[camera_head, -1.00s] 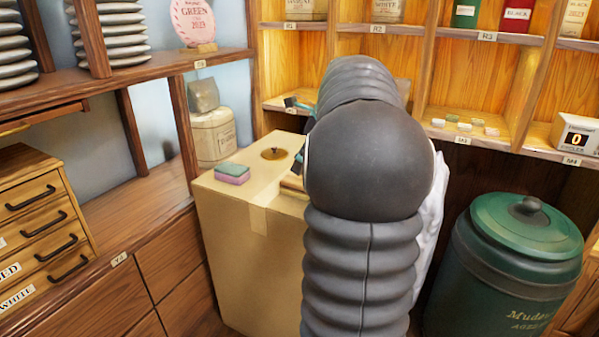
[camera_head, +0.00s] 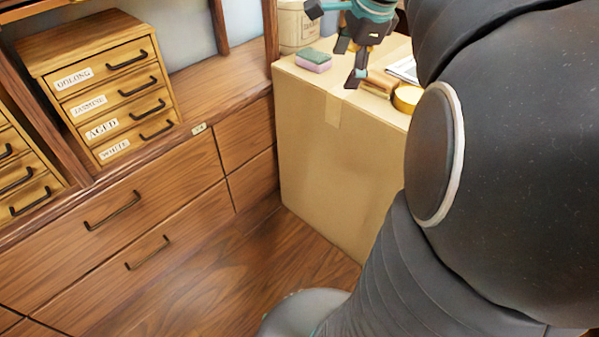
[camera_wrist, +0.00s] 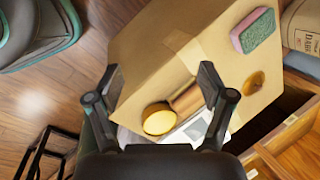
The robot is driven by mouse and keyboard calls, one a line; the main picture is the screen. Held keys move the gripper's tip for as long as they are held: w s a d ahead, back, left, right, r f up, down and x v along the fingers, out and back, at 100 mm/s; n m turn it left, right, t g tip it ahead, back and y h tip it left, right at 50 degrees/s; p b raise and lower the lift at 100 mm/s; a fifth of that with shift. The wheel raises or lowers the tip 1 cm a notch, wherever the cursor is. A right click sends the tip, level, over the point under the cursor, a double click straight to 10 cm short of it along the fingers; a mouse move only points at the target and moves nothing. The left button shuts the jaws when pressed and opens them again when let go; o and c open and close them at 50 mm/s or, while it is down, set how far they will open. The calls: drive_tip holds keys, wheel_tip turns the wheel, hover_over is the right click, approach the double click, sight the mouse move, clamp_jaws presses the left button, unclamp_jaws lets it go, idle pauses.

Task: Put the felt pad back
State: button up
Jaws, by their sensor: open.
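A two-layer block, green on top and pink below (camera_head: 314,60), lies on top of a tall cardboard box (camera_head: 320,150). It looks like a sponge or felt block; I cannot tell if it is the felt pad. It also shows in the wrist view (camera_wrist: 253,30), right of my gripper and apart from it. My gripper (camera_head: 350,62) is open and empty above the box top. No other pad is visible.
A small brass disc with a knob (camera_wrist: 253,83) and a white paper (camera_head: 403,70) lie on the box. A cream canister (camera_head: 297,25) stands behind it. A small drawer cabinet (camera_head: 110,85) stands at left. Floor in front is clear.

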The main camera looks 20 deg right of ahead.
drive_tip(key=s+a+f+n, duration=0.5)
drive_tip(key=s+a+n, duration=0.2)
drive_tip(key=n, duration=0.3)
drive_tip(key=s+a+f+n+t, duration=0.1)
drive_tip(key=s+a+f+n, duration=0.5)
drive_tip(key=a+n, duration=0.3)
drive_tip(key=shift+s+a+f+n+t+h, duration=0.2)
drive_tip(key=shift+s+a+n+t+h, duration=0.1)
drive_tip(key=shift+s+n, duration=0.55)
